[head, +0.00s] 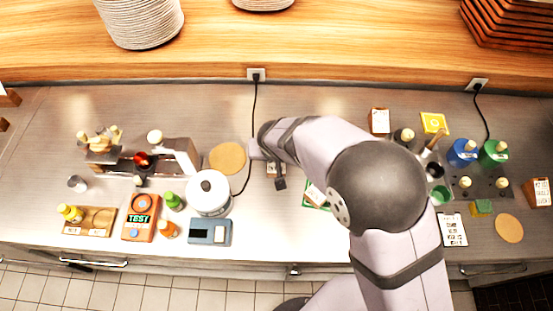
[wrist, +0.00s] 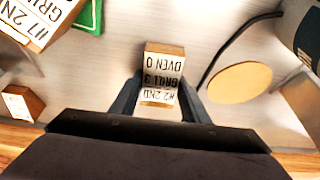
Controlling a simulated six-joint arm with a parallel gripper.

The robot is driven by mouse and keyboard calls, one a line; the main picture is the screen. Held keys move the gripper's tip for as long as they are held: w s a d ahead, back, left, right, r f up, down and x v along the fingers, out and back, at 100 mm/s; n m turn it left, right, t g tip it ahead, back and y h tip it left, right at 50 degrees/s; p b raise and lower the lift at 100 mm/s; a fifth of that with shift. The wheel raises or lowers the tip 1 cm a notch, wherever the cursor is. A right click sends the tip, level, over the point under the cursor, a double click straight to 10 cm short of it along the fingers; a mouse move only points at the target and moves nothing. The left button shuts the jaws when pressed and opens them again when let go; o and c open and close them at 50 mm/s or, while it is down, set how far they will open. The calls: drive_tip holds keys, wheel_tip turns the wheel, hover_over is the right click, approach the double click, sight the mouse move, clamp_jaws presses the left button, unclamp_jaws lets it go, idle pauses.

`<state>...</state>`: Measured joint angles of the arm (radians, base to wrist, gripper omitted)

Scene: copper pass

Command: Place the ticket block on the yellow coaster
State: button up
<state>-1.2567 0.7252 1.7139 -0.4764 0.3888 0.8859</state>
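A ticket block (wrist: 163,75), brown with a white printed face, stands between the two fingers of my gripper (wrist: 160,88) in the wrist view. The fingers flank its sides; whether they press on it is not clear. In the head view my gripper (head: 279,178) is low over the middle of the counter, with part of this block (head: 272,170) showing beside it. The yellow coaster (head: 434,123) lies at the back right, apart from the gripper, with nothing seen standing on it.
Another ticket block (head: 315,195) stands on a green coaster (head: 308,206) just right of my gripper. One more (head: 379,121) is left of the yellow coaster, another (head: 539,191) at far right. A white pot (head: 208,195) and round cork mat (head: 227,158) are left. A black cord (head: 251,125) runs behind.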

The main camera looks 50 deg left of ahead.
drive_tip(key=shift+c, duration=0.5)
drive_tip(key=shift+r, duration=0.5)
wheel_tip(320, 180, up, 9)
drive_tip(key=b, duration=0.2)
drive_tip(key=shift+b, duration=0.35)
